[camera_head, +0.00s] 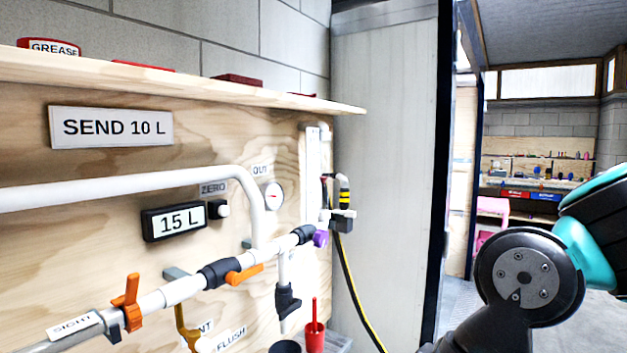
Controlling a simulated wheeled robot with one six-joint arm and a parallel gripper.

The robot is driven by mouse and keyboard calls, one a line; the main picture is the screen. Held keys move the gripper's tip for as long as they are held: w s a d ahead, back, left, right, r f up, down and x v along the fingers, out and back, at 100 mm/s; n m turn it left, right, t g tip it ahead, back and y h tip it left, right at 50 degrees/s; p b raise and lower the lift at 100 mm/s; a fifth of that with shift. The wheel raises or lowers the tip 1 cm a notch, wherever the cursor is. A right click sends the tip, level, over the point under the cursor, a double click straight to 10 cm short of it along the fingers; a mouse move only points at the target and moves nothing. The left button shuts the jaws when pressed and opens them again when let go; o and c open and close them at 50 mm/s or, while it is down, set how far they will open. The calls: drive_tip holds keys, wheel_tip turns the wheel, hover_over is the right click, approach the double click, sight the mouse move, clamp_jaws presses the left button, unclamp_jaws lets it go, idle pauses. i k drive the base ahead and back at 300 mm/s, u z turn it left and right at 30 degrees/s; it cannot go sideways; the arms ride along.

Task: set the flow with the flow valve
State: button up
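A pipe run crosses a plywood panel (90,240). No label in view names the flow valve, so I cannot tell which handle it is. One orange handle (127,300) stands upright across the pipe at the lower left. Another orange handle (243,275) lies roughly along the pipe by a black fitting (219,273). A purple part (321,238) sits at the pipe's right end. A black display (174,222) reads 15 L, and a sign (111,127) reads SEND 10 L. My gripper is out of view; only my arm links show at the right.
A round gauge (271,196) and a yellow handle (188,329) are on the panel. A wooden shelf (190,82) juts out above. A black-and-yellow hose (355,290) hangs at the panel's right. A red container (314,335) stands below. An open doorway lies beyond.

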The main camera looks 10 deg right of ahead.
sight(320, 237)
drive_tip(key=u, duration=0.05)
drive_tip(key=k, duration=0.65)
drive_tip(key=z, duration=0.75)
drive_tip(key=i, duration=1.15)
drive_tip(key=u, duration=0.45)
